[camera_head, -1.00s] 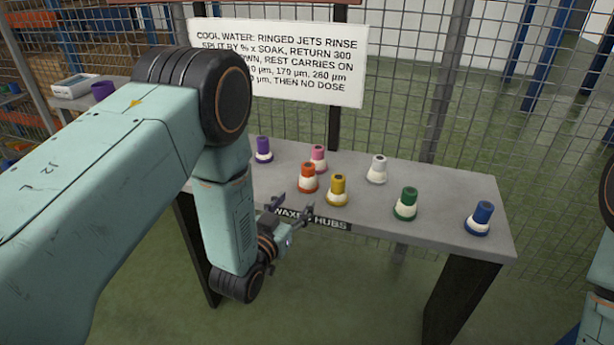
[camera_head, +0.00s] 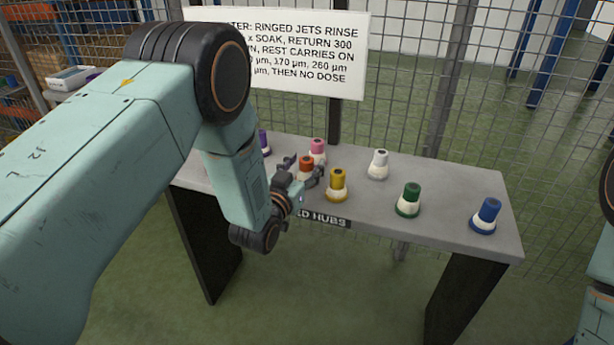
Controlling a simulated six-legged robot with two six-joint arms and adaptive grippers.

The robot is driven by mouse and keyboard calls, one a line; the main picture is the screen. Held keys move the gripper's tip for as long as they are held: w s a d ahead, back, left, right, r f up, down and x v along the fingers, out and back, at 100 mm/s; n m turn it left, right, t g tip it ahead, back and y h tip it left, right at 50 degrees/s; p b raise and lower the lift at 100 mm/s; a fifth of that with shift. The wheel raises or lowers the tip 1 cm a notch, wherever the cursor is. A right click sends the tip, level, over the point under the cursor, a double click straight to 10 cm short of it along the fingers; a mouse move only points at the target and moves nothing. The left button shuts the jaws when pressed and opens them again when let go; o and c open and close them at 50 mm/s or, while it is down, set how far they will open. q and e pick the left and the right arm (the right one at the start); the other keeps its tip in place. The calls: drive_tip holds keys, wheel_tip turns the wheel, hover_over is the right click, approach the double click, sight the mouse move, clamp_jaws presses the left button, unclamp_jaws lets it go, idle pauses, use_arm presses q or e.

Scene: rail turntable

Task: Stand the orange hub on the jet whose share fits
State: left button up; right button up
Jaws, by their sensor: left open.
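The orange hub (camera_head: 306,163) stands upright on the grey table (camera_head: 440,229), its lower part mostly hidden by my left gripper. My left gripper (camera_head: 306,168) is open, with one finger on each side of the orange hub in the picture; I cannot tell whether they touch it. No jets show in this view. My right gripper is not in view; only a part of my right arm shows at the right edge.
Close by stand the pink hub (camera_head: 317,148) behind and the yellow hub (camera_head: 337,184) to the right. Purple (camera_head: 264,141), white (camera_head: 378,163), green (camera_head: 409,199) and blue (camera_head: 486,214) hubs stand farther off. A sign (camera_head: 310,52) hangs on the mesh fence behind.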

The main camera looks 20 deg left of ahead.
use_arm(q)
drive_tip(key=shift+w, duration=0.5)
drive_tip(key=shift+r, duration=0.1)
drive_tip(key=c, duration=0.4)
clamp_jaws()
